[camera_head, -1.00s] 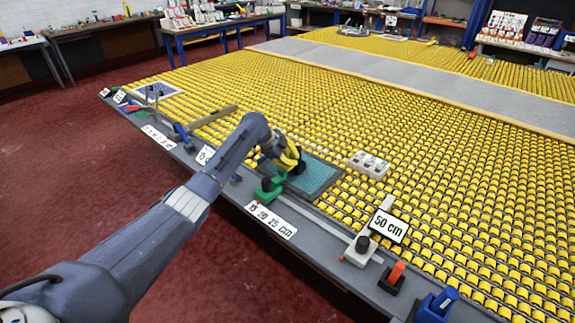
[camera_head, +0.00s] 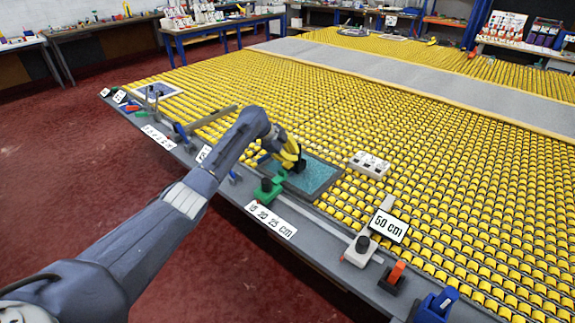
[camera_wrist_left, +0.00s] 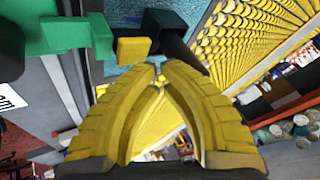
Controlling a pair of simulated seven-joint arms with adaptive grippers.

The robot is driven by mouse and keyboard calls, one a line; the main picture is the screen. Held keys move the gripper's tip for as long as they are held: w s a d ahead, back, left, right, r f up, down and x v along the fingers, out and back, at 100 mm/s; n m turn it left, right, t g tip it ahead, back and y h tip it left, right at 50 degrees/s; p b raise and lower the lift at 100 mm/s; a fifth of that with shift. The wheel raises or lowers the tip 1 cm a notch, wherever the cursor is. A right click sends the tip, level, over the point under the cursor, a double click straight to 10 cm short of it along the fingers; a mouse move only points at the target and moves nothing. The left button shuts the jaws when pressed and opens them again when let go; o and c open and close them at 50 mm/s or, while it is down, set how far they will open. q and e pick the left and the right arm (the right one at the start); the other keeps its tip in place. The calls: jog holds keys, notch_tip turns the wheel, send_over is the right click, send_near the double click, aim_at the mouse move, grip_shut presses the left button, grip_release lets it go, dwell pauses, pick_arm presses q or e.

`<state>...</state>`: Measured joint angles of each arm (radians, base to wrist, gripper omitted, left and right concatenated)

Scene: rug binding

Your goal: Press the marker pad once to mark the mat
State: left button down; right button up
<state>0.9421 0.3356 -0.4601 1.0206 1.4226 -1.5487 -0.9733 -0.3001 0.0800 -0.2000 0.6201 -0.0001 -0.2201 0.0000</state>
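The teal mat (camera_head: 322,176) lies at the table's front edge, partly covered by my left gripper in the head view. It also shows in the wrist view (camera_wrist_left: 125,17). My left gripper (camera_head: 300,165) hangs over the mat's left part. In the wrist view its yellow fingers (camera_wrist_left: 160,68) meet at the tips with nothing visible between them. A dark block (camera_wrist_left: 165,22) is just beyond the fingertips; I cannot tell if they touch. I cannot tell which part is the marker pad.
A "50 cm" sign (camera_head: 389,225) stands by a white fixture (camera_head: 361,249) to the right. A white block (camera_head: 369,164) lies behind the mat on the yellow rollers (camera_head: 450,180). Orange (camera_head: 396,273) and blue (camera_head: 436,305) fixtures stand at the front right.

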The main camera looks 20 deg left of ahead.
pick_arm(q)
jog(key=shift+r, duration=2.5)
jog(key=shift+w, duration=0.1)
